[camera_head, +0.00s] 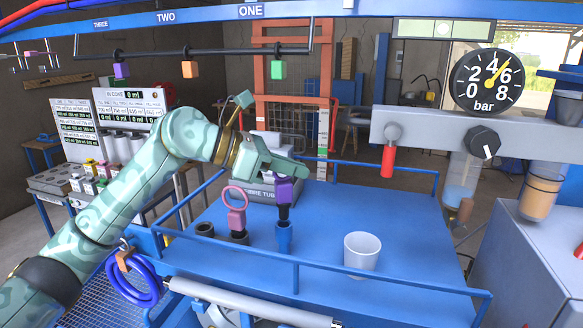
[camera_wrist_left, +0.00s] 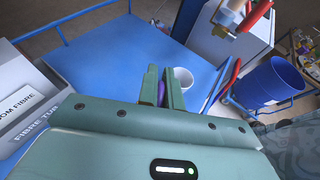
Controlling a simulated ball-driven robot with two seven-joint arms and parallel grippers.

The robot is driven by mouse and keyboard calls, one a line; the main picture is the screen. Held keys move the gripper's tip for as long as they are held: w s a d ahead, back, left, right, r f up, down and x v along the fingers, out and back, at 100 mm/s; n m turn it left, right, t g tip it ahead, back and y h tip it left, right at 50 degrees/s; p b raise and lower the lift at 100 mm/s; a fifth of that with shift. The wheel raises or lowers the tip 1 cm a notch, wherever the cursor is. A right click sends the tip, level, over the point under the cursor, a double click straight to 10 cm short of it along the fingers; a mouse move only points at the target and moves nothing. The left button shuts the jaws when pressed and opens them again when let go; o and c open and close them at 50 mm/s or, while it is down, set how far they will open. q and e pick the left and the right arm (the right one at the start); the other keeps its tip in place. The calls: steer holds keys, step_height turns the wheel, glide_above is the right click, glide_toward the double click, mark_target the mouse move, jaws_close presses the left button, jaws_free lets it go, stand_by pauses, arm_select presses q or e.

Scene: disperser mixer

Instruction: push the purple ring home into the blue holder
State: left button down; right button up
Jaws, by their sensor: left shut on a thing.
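The purple ring (camera_head: 284,190) shows as a purple block on a dark stem, directly above the blue holder (camera_head: 284,237). The stem's lower end meets the holder's top; how deep it sits inside I cannot tell. My left gripper (camera_head: 292,174) is shut on the purple ring from above. In the left wrist view a sliver of the purple ring (camera_wrist_left: 162,92) shows between the fingers of my left gripper (camera_wrist_left: 163,88). The gripper hides the ring's upper part. My right gripper is not in view.
A pink ring piece (camera_head: 237,208) stands in a dark holder left of the blue one, beside an empty dark holder (camera_head: 205,229). A white cup (camera_head: 362,250) stands to the right. Blue rails edge the blue table (camera_head: 330,215).

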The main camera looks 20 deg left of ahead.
mark_target(275, 185)
arm_select(q)
steer(key=shift+f+b, duration=0.55)
steer(key=shift+f, duration=0.1)
steer(key=shift+f+b, duration=1.15)
steer(key=shift+f, duration=0.4)
steer(key=c, duration=1.5)
jaws_free()
steer(key=shift+a+r, duration=0.1)
steer(key=shift+s+a+r, duration=0.1)
steer(key=shift+s+a, duration=0.05)
steer(key=shift+a, duration=0.15)
steer(key=b+v, duration=0.4)
steer(key=v, duration=1.1)
steer(key=shift+a, duration=0.15)
